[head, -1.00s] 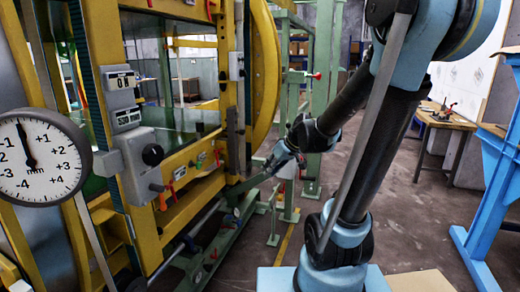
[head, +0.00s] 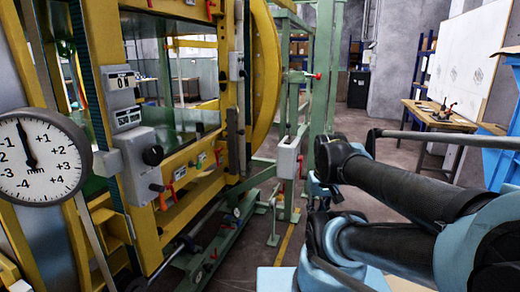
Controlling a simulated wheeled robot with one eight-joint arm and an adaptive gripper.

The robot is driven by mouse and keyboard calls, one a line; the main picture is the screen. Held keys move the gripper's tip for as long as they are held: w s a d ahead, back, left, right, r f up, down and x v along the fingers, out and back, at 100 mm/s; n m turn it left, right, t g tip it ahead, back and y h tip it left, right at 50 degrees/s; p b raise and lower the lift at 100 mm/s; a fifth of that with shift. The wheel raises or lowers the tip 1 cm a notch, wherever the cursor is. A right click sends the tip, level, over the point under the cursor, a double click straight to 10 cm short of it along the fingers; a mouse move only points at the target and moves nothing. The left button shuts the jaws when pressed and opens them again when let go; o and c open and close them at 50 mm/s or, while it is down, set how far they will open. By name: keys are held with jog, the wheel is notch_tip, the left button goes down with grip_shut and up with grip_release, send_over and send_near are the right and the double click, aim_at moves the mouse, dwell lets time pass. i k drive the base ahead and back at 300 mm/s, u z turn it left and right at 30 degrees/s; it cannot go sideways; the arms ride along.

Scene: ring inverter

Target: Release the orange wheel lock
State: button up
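I cannot make out my gripper's fingers among the arm links. No part of my arm touches the orange parts.
A round mm dial (head: 40,157) and a grey control box (head: 142,160) stick out on the left. A yellow ring (head: 265,85) and green posts (head: 318,75) stand behind. A workbench (head: 432,113) and a blue stand (head: 495,150) are at right. Some floor is clear beyond my arm.

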aim_at(160, 190)
jog(key=u, duration=1.7)
